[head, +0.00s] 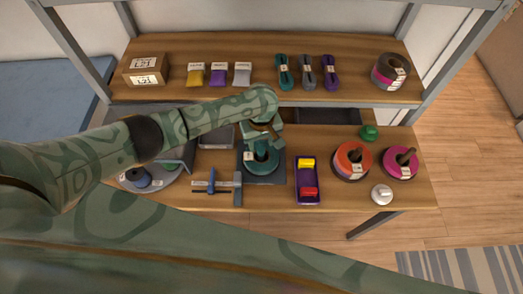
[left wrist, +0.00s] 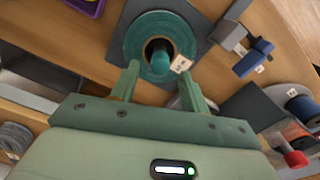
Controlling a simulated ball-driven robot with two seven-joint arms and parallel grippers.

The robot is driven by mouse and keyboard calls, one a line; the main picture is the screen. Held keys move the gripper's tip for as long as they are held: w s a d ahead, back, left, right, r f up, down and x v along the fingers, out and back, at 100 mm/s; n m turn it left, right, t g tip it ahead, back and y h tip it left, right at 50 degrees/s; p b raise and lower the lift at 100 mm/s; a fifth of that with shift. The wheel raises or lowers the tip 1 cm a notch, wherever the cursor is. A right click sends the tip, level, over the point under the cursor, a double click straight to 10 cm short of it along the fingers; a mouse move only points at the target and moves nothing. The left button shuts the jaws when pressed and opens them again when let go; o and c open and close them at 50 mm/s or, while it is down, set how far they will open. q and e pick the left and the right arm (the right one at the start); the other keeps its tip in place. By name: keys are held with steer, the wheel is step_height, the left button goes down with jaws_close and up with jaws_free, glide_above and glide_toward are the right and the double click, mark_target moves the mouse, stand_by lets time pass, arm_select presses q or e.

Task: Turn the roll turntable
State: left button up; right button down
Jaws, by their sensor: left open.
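A grey round turntable (head: 165,183) sits at the left front of the table, partly behind my left arm. It carries a blue roll (head: 141,178), and an upright grey panel stands on it. In the left wrist view its edge shows at the right, with a blue roll (left wrist: 303,108) and a red one (left wrist: 296,158). My left gripper (head: 263,139) is open above a teal roll (head: 262,164) on a dark square base (head: 279,178). In the left wrist view, the roll's central post lies ahead between the open fingers (left wrist: 160,76); contact cannot be told. My right gripper is out of view.
A blue-and-grey tool (head: 237,188) lies left of a purple tray (head: 307,199) with yellow and red pieces. Orange (head: 341,168) and magenta (head: 389,167) rolls stand at the right near a white knob (head: 382,194). A shelf (head: 250,72) with cords runs behind.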

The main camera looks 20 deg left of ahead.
mark_target(261, 149)
arm_select(q)
step_height(261, 149, down, 2)
steer(key=shift+s+b, duration=0.1)
steer(key=shift+b, duration=0.2)
steer(key=shift+f, duration=0.4)
steer(key=shift+f+b, duration=0.3)
steer(key=shift+c, duration=0.6)
steer(key=c, duration=0.9)
steer(key=shift+o, duration=0.2)
steer(key=shift+r, duration=0.1)
